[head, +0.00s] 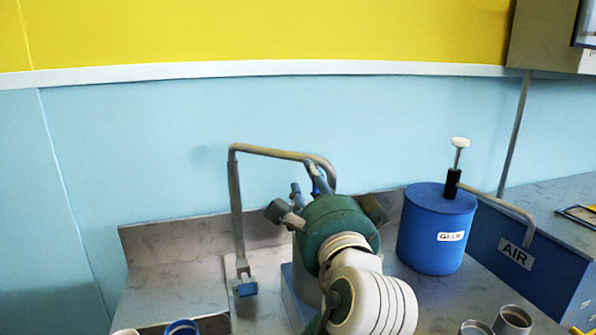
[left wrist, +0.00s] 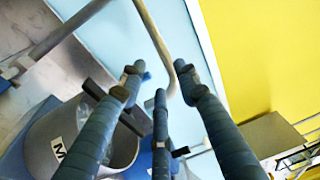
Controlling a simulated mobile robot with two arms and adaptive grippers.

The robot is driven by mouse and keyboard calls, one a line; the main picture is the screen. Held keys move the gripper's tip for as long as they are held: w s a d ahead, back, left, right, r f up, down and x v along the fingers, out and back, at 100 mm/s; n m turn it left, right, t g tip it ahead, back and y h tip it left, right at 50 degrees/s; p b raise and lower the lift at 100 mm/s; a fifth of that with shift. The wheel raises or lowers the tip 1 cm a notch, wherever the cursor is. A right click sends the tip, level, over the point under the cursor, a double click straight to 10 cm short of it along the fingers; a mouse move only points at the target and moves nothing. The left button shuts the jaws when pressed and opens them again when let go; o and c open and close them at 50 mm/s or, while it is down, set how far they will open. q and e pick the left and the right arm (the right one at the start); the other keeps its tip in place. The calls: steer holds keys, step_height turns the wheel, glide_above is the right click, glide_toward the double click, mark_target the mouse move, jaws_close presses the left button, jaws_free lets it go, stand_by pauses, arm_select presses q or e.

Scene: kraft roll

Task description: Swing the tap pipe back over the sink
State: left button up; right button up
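The tap pipe (head: 236,205) is a bent grey tube. It rises from a blue-and-grey base (head: 243,284) on the counter, runs right near the wall, and its end hooks down. My left gripper (head: 309,182), with blue fingers and a green body, is at this hooked end. In the left wrist view the pipe (left wrist: 153,32) comes down among the fingers of the gripper (left wrist: 160,80), which stand apart with gaps around it. Whether any finger touches the pipe is unclear. The sink cannot be made out clearly. My right gripper is not in view.
A blue tub (head: 430,235) labelled GLUE, with a white-topped pump, stands right of my arm. A blue box (head: 530,262) labelled AIR is farther right. Metal cups (head: 513,320) line the front edge. A grey container (left wrist: 65,140) shows in the left wrist view.

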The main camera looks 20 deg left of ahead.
mark_target(299, 161)
arm_select(q)
steer(key=p+x, duration=0.2)
steer(key=x, duration=0.8)
steer(key=shift+w+a+r+p, duration=0.1)
steer(key=shift+w+a+p, duration=0.1)
steer(key=shift+p, duration=0.2)
jaws_close()
